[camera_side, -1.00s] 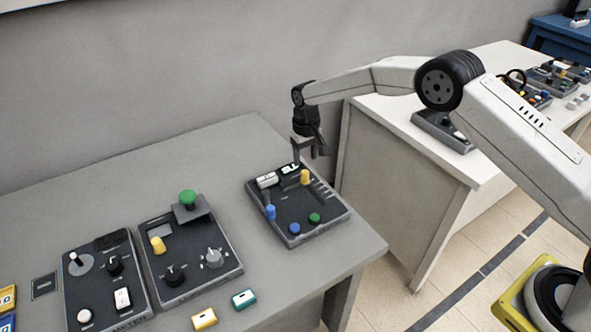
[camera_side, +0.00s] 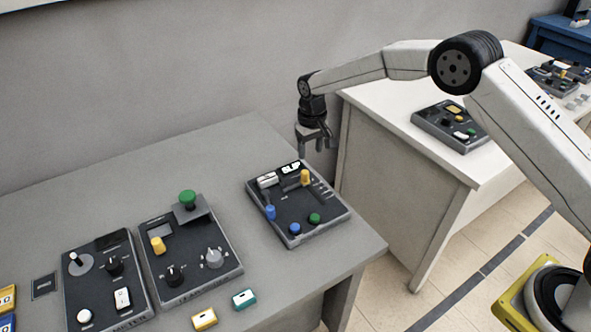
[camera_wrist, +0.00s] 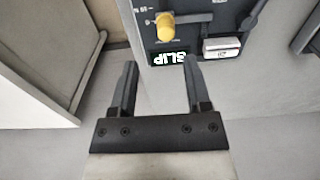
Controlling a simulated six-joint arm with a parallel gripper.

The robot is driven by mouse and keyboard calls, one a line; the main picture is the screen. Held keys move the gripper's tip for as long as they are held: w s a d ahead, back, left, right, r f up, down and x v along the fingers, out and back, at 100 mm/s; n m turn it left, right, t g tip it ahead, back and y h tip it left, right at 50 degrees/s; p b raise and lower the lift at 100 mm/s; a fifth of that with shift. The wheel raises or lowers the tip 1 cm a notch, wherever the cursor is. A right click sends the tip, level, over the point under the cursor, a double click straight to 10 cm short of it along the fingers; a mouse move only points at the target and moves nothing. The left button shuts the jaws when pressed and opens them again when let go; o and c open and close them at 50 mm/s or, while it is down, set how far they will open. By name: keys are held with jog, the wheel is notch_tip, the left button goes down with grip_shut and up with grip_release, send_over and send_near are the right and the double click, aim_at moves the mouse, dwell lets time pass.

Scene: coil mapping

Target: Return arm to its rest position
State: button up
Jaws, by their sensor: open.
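My gripper (camera_side: 317,148) is in the air beyond the far edge of a dark control panel, with its fingers pointing down. In the wrist view my gripper (camera_wrist: 158,85) is open, with nothing between its two fingers. The dark control panel (camera_side: 305,222) lies at the right end of the grey table (camera_side: 130,165). It bears a yellow lever, a white rocker, a lit display reading SLIP, and blue and green knobs. In the wrist view the yellow lever (camera_wrist: 165,27), the SLIP display (camera_wrist: 168,58) and the white rocker (camera_wrist: 221,47) show just past the fingertips.
Two more control panels (camera_side: 190,255) lie to the left, the right one with a green button (camera_side: 187,198). Yellow (camera_side: 204,319) and teal (camera_side: 244,299) blocks sit near the front. A white table (camera_side: 400,165) with more panels stands behind right. Free air surrounds my gripper.

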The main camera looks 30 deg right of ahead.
jog(key=s+d+r, duration=0.2)
jog(key=s, duration=0.8)
jog(key=s+d+r+t, duration=0.1)
jog(key=s+d+r, duration=0.1)
jog(key=s, duration=0.8)
jog(key=s+d+r+t, duration=0.1)
jog(key=s+d+r, duration=0.2)
jog(key=s, duration=0.8)
jog(key=shift+r, duration=0.1)
dwell(1.1)
